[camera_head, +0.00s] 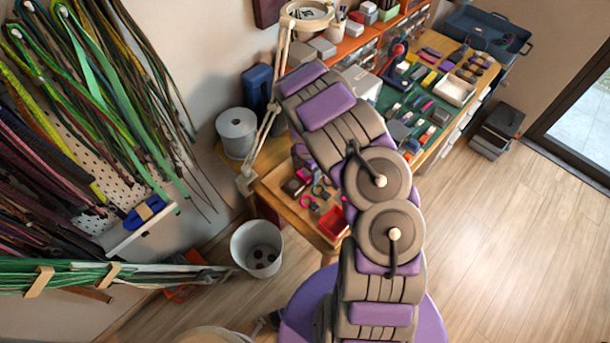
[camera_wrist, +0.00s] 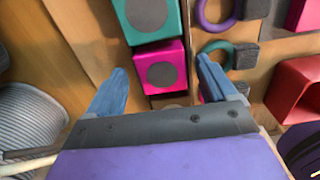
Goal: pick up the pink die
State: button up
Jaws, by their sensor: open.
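The pink die (camera_wrist: 168,55) shows in the wrist view with a round grey spot on its face. My gripper is open and empty. In the head view my arm covers part of the work area, and I cannot make out the pink die or the gripper there.
In the wrist view, a purple ring (camera_wrist: 201,17), a teal ring (camera_wrist: 204,46) and a red box (camera_wrist: 290,85) lie to the right. A grey spool (camera_wrist: 30,122) stands at left. In the head view, a white bin (camera_head: 250,235) stands beside the table; open floor (camera_head: 500,240) lies right.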

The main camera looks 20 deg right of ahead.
jog(key=shift+d, duration=0.4)
jog(key=c, duration=0.5)
jog(key=shift+a, duration=0.3)
jog(key=c, duration=0.6)
jog(key=shift+d, duration=0.15)
jog(key=c, duration=0.5)
